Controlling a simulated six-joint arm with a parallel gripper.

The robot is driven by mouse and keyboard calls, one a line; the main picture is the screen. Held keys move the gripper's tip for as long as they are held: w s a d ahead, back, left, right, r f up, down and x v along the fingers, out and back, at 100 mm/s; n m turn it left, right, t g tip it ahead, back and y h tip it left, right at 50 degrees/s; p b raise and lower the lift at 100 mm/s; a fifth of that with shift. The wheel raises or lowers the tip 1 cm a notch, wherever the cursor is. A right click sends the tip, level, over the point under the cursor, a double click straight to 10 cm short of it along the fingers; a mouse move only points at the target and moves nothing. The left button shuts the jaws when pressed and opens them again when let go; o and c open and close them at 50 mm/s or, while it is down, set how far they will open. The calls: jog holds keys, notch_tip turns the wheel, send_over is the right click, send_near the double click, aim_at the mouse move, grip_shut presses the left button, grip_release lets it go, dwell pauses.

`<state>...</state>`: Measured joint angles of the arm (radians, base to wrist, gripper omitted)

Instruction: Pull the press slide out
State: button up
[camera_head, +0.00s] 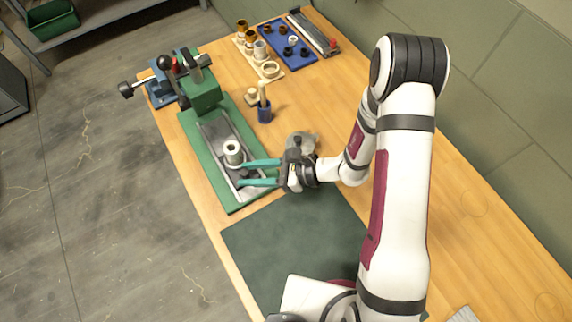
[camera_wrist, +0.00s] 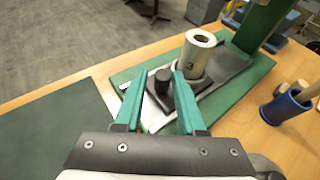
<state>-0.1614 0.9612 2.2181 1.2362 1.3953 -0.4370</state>
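The green press (camera_head: 202,92) stands on the bench, with its long green base (camera_head: 226,195) running toward the front. The grey metal slide (camera_head: 212,136) lies along this base and bears a pale hollow cylinder marked 3 (camera_wrist: 196,55), upright. A dark block with a round black knob (camera_wrist: 163,78) sits at the slide's near end. My gripper (camera_head: 238,173) has its teal fingers apart, over the slide's near end. In the wrist view the knob appears between the fingertips (camera_wrist: 157,80); I cannot tell whether either finger touches it.
A blue cup with a wooden-handled tool (camera_head: 264,112) stands right of the press base. A dark green mat (camera_head: 300,235) covers the bench in front. A blue tray (camera_head: 273,36) and a wooden rack of rings (camera_head: 250,50) lie at the back. A blue vise (camera_head: 158,95) is left of the press.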

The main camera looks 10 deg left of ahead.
jog(key=v, duration=1.5)
jog(key=shift+d, duration=0.3)
jog(key=shift+r, duration=0.15)
jog(key=s+d+r+n+t+h, duration=0.1)
jog(key=s+d+r+n+h, duration=0.6)
jog(key=s+r+n+h, duration=0.4)
jog(key=s, duration=0.3)
jog(key=shift+s+d+r+h, duration=0.2)
jog(key=shift+r+h, duration=0.1)
jog(key=shift+r, duration=0.1)
